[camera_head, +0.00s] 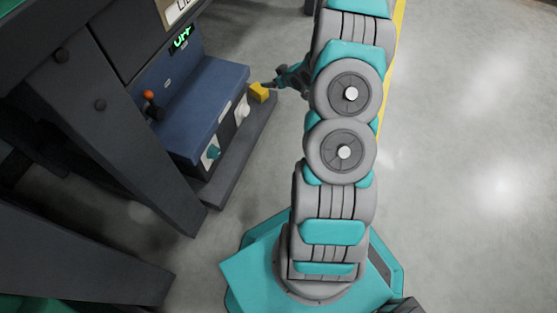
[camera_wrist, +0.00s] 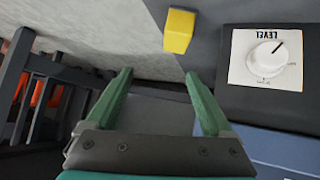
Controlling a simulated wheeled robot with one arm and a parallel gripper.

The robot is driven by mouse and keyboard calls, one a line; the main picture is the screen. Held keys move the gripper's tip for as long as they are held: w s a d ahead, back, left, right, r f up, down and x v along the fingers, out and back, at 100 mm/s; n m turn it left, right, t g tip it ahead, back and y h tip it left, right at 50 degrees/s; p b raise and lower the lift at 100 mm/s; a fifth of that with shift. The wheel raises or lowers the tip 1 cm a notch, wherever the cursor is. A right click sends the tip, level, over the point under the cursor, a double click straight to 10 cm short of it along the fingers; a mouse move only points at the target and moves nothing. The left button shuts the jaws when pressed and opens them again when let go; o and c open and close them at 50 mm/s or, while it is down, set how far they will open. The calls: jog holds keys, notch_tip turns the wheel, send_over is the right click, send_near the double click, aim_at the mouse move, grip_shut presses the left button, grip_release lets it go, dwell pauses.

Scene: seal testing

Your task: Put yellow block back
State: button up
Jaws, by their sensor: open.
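The yellow block (camera_head: 259,92) rests on a dark grey ledge (camera_head: 243,150) at the foot of a blue machine in the head view. In the wrist view the yellow block (camera_wrist: 179,31) stands beyond my fingertips, above and a little left of the right finger's tip. My gripper (camera_wrist: 158,75) has its two green fingers spread with nothing between them. In the head view my gripper (camera_head: 273,86) is just right of the block, small and partly hidden by my arm; I cannot tell there whether it touches the block.
The blue machine (camera_head: 205,100) carries an orange-tipped lever (camera_head: 149,97), a teal knob (camera_head: 212,152) and a green display (camera_head: 181,39). A white LEVEL dial (camera_wrist: 267,55) is close right of the gripper. Dark frame legs (camera_head: 120,130) stand left. Open floor (camera_head: 465,160) lies right.

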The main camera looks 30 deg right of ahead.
jog(key=s+a+r+m+g+h, duration=0.1)
jog(key=s+a+r+g+h, duration=0.2)
jog(key=s+r, duration=0.5)
jog(key=s+a+r+m+g, duration=0.1)
jog(key=s+a+r+g, duration=0.3)
jog(key=r, duration=0.5)
jog(key=s+a+r+g, duration=0.1)
jog(key=s+a+r, duration=0.2)
jog(key=s+a, duration=0.3)
jog(key=s+a+r+g+y, duration=0.1)
jog(key=s+a, duration=0.5)
jog(key=s, duration=1)
jog(key=s+a+r+m+g+y, duration=0.1)
jog(key=s+a+r+g, duration=0.1)
jog(key=s+a+r, duration=0.4)
jog(key=s, duration=0.5)
jog(key=shift+g, duration=0.4)
notch_tip(320, 180, up, 11)
jog(key=p, duration=1.1)
jog(key=shift+r, duration=0.1)
